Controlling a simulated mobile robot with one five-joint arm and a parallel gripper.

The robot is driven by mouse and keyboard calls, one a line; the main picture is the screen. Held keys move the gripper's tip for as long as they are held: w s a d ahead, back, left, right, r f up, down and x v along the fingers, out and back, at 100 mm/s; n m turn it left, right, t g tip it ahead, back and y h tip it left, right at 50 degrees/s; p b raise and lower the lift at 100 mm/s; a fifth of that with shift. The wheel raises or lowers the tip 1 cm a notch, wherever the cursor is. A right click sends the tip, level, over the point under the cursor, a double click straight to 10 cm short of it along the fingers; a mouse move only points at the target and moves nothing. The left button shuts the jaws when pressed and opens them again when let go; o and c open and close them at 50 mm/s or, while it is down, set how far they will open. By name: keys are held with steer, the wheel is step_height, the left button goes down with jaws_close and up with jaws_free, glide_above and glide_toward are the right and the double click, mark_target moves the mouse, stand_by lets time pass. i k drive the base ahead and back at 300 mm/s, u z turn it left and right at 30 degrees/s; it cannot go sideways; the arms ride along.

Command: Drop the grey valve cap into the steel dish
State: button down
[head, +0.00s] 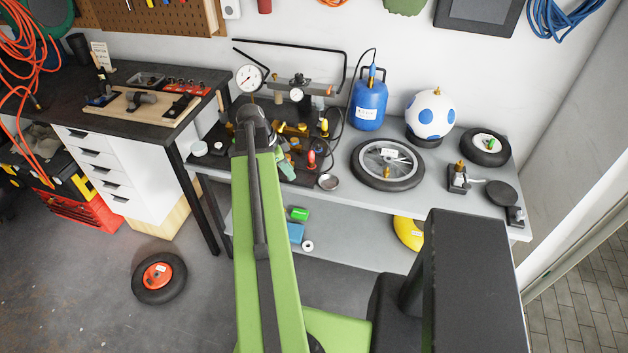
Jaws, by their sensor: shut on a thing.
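The steel dish (328,181) is a small round shallow dish near the front edge of the grey bench, left of the spoked wheel. My gripper (287,168) shows only in part, low over the bench beside my green arm and a little left of the dish. It is shut. The grey valve cap cannot be made out clearly; what sits between the jaws is too small and partly hidden by my arm. The dish looks empty.
A red-topped valve (311,160) stands just behind the dish. A spoked wheel (388,163) lies to its right. Gauges (249,79) and brass fittings crowd the bench behind. A white round tub (200,148) sits at the bench's left end.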

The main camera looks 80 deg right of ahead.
mark_target(327, 186)
steer(key=z, duration=0.7)
steer(key=i, duration=1.15)
steer(key=z, duration=0.65)
steer(key=k, duration=0.6)
steer(key=z, duration=0.25)
steer(key=i, duration=0.6)
steer(key=u, duration=0.2)
